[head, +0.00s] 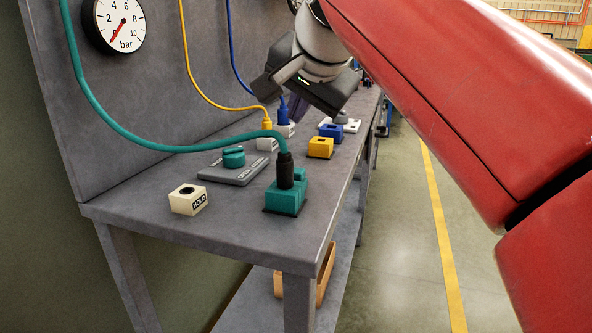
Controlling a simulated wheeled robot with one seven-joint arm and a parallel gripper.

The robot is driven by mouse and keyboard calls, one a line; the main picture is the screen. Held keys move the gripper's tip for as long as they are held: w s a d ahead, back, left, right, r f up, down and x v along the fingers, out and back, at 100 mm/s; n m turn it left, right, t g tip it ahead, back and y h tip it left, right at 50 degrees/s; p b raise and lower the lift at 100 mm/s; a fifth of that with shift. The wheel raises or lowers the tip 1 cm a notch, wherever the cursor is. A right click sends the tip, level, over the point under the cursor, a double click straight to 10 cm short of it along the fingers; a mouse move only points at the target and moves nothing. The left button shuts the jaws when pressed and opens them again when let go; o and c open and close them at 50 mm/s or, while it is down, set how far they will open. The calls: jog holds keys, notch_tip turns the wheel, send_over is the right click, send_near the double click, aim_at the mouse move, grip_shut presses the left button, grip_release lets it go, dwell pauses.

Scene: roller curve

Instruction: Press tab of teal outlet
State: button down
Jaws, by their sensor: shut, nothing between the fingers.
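The teal outlet (283,202) is a block on the bench near its front right corner. A black plug (285,172) on a thick teal hose (165,148) stands upright in its top. A small raised teal tab (299,174) shows behind the plug on the right, partly hidden. My gripper (298,112) is above the bench, farther back than the teal outlet and apart from it. It is shut and empty, and its fingertips are small and partly dark in this view.
A cream HOLD block (188,200) and a grey plate (233,173) with a teal knob (234,156) lie left of the outlet. Yellow (320,147) and blue (331,131) blocks stand behind. A pressure gauge (120,24) hangs on the back panel. Yellow and blue cables hang behind.

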aim_at(298, 173)
notch_tip(298, 173, down, 7)
jog(key=b, duration=0.5)
jog(key=shift+r, duration=0.2)
jog(key=shift+f, duration=0.1)
dwell(1.5)
jog(key=shift+f+b, duration=0.3)
jog(key=shift+b, duration=0.1)
jog(key=shift+f+b, duration=0.3)
jog(key=shift+f, duration=0.15)
dwell(0.8)
jog(key=shift+r, duration=0.15)
jog(key=shift+r+p, duration=0.7)
jog(key=shift+p, duration=0.2)
jog(key=shift+r, duration=0.1)
notch_tip(298, 173, up, 5)
jog(key=p, duration=0.5)
